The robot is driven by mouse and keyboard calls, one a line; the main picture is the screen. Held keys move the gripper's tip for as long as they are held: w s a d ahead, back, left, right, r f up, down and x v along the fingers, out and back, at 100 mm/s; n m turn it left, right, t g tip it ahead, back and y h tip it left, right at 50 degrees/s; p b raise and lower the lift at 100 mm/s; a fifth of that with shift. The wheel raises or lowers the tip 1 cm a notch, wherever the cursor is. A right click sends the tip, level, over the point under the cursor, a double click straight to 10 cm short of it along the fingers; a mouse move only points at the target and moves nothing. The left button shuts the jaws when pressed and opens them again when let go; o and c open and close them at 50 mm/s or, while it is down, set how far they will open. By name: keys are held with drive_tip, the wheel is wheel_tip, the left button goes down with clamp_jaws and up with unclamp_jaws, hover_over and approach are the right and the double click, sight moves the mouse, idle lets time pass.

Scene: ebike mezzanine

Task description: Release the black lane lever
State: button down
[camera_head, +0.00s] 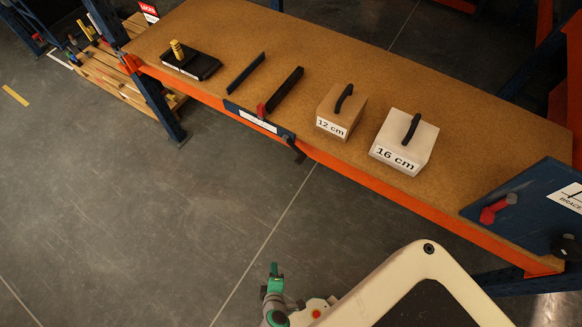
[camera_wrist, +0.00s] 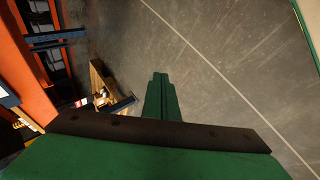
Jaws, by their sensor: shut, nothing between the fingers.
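A wooden shelf (camera_head: 330,50) with an orange front beam carries a lane of two dark rails (camera_head: 285,90). A small red piece (camera_head: 262,109) sits at the lane's front end, above a white label plate (camera_head: 259,118). A black lever (camera_head: 296,153) hangs at the front beam, just right of the plate; I take it for the lane lever. My green gripper (camera_head: 273,270) is over the floor, well in front of the shelf and apart from the lever. In the wrist view my gripper (camera_wrist: 160,80) is shut and empty, pointing at bare floor. The lever is not recognisable there.
On the shelf stand a 12 cm block (camera_head: 353,109) and a 16 cm block (camera_head: 418,131) with black handles, and a black base with a yellow knob (camera_head: 178,49). A blue panel with a red handle (camera_head: 497,208) is at the right end. Floor before the shelf is clear.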

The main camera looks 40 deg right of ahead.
drive_tip(key=w+d+f+n+g+h, duration=0.25)
drive_tip(key=w+d+h, duration=0.35)
drive_tip(key=w+d, duration=0.3)
drive_tip(key=w+d+r+n+h, duration=0.1)
drive_tip(key=w+d+r+h, duration=0.1)
drive_tip(key=w+r+h, duration=0.5)
drive_tip(key=w+d+r+n+h, duration=0.25)
drive_tip(key=w+r, duration=0.35)
drive_tip(key=r, duration=0.3)
drive_tip(key=d+r, duration=0.5)
drive_tip(key=d, duration=0.5)
drive_tip(key=shift+w+r+m, duration=0.2)
drive_tip(key=shift+m, duration=0.1)
drive_tip(key=shift+d, duration=0.15)
drive_tip(key=shift+d, duration=0.1)
